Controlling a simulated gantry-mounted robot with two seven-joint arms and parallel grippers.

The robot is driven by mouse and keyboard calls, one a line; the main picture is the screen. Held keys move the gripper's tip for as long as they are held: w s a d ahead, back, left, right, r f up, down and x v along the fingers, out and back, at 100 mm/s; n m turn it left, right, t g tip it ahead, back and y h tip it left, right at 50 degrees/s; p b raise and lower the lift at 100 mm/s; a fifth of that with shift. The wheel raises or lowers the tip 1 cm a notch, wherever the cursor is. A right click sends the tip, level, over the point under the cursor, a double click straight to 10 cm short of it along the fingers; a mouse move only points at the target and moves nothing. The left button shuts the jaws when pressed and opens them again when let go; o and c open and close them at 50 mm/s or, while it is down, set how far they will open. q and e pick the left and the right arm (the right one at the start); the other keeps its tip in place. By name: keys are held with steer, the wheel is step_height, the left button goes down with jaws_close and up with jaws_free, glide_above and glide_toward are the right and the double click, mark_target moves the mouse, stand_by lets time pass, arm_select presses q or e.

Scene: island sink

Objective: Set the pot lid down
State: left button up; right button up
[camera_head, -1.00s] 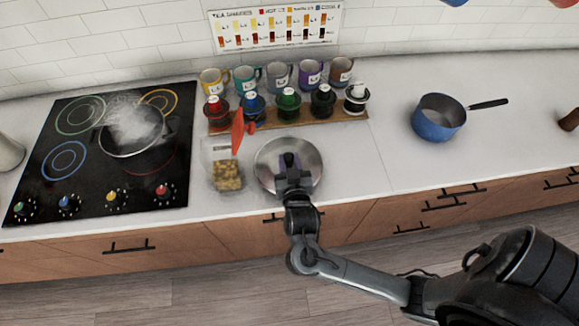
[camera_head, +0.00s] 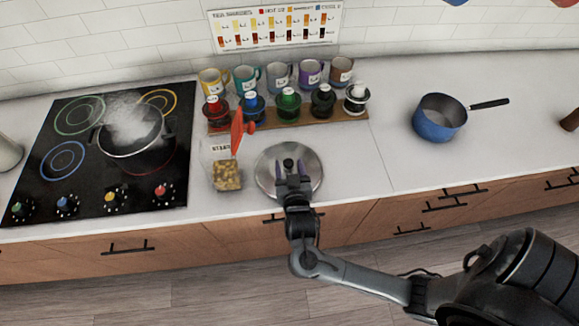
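The pot lid (camera_head: 262,172) is a round silvery disc with a dark knob (camera_head: 288,163). It lies flat on the white counter, between the cooktop and the blue saucepan. My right gripper (camera_head: 293,181) is at the near half of the lid, just on the near side of the knob. Its two fingers with purple pads are spread, and the knob shows clear of them. A steaming pot (camera_head: 130,140) stands on the cooktop. My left gripper is not in view.
A clear box (camera_head: 226,177) of brown cubes with a red scoop (camera_head: 237,132) stands left of the lid. A wooden rack (camera_head: 335,114) with several colored-top holders is behind it, with mugs further back. A blue saucepan (camera_head: 438,122) stands right. The black cooktop (camera_head: 90,185) is left.

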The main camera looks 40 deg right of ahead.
steer(key=shift+r, duration=0.1)
steer(key=shift+s+a+r, duration=0.2)
steer(key=shift+s+a, duration=0.1)
steer(key=shift+s, duration=0.1)
steer(key=p+v, duration=0.1)
steer(key=v, duration=0.8)
steer(key=shift+s+a, duration=0.2)
steer(key=shift+o, duration=0.4)
steer(key=shift+s+a+r, duration=0.2)
steer(key=shift+s+a, duration=0.2)
steer(key=shift+s, duration=0.2)
